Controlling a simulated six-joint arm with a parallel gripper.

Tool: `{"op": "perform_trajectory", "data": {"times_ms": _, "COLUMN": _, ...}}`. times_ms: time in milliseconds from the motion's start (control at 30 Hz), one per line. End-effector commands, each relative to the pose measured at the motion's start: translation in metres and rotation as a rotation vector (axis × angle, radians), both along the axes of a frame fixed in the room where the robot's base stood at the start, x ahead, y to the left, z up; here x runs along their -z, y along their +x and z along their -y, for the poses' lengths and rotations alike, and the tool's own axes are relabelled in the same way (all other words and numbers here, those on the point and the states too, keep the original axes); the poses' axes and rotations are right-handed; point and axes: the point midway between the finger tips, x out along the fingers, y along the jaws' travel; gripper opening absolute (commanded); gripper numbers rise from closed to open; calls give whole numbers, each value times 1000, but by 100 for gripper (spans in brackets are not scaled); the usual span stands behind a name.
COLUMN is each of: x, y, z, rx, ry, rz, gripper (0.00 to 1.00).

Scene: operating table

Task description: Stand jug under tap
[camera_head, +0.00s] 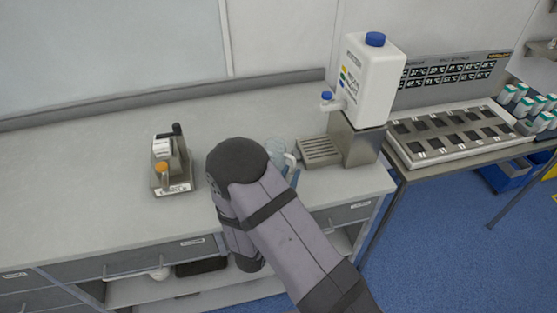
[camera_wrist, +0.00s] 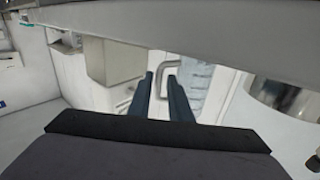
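The jug (camera_head: 275,150) is clear with a bluish tint. It stands on the bench left of the drip tray, partly hidden by my arm in the head view. Its pale handle (camera_head: 291,161) shows beside my arm. In the wrist view the jug (camera_wrist: 195,80) is just beyond my right finger. Its grey handle (camera_wrist: 162,72) shows at the gap between the fingertips. My gripper (camera_wrist: 161,78) has its two dark fingers apart; contact with the handle is not clear. The tap (camera_head: 328,101), with a blue cap, sticks out from a white dispenser (camera_head: 372,80) above the drip tray (camera_head: 320,150).
A small metal device (camera_head: 170,165) with an orange knob stands on the bench (camera_head: 90,175) at left. A grey rack (camera_head: 455,130) is on the table at right. The bench between device and wall is clear. A metal round vessel-like shape (camera_wrist: 280,95) shows in the wrist view.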

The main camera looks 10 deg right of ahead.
Motion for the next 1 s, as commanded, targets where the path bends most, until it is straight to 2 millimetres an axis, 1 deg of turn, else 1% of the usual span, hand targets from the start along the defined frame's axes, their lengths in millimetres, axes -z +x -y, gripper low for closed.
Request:
{"op": "perform_trajectory", "data": {"times_ms": 33, "x": -4, "y": 5, "z": 6, "rx": 5, "ry": 0, "rz": 0, "gripper": 18}}
{"op": "perform_trajectory", "data": {"times_ms": 100, "x": -4, "y": 11, "z": 11, "rx": 5, "ry": 0, "rz": 0, "gripper": 18}}
{"op": "perform_trajectory", "data": {"times_ms": 267, "x": -2, "y": 23, "z": 19, "rx": 2, "ry": 1, "rz": 1, "gripper": 18}}
{"op": "perform_trajectory", "data": {"times_ms": 567, "x": 0, "y": 26, "z": 20, "rx": 0, "ry": 0, "rz": 0, "gripper": 18}}
{"op": "perform_trajectory", "data": {"times_ms": 600, "x": -1, "y": 26, "z": 20, "rx": 0, "ry": 0, "rz": 0, "gripper": 8}}
{"op": "perform_trajectory", "data": {"times_ms": 633, "x": -1, "y": 26, "z": 20, "rx": 0, "ry": 0, "rz": 0, "gripper": 1}}
{"op": "perform_trajectory", "data": {"times_ms": 667, "x": -1, "y": 26, "z": 20, "rx": 0, "ry": 0, "rz": 0, "gripper": 0}}
{"op": "perform_trajectory", "data": {"times_ms": 1000, "x": -1, "y": 26, "z": 20, "rx": 0, "ry": 0, "rz": 1, "gripper": 0}}
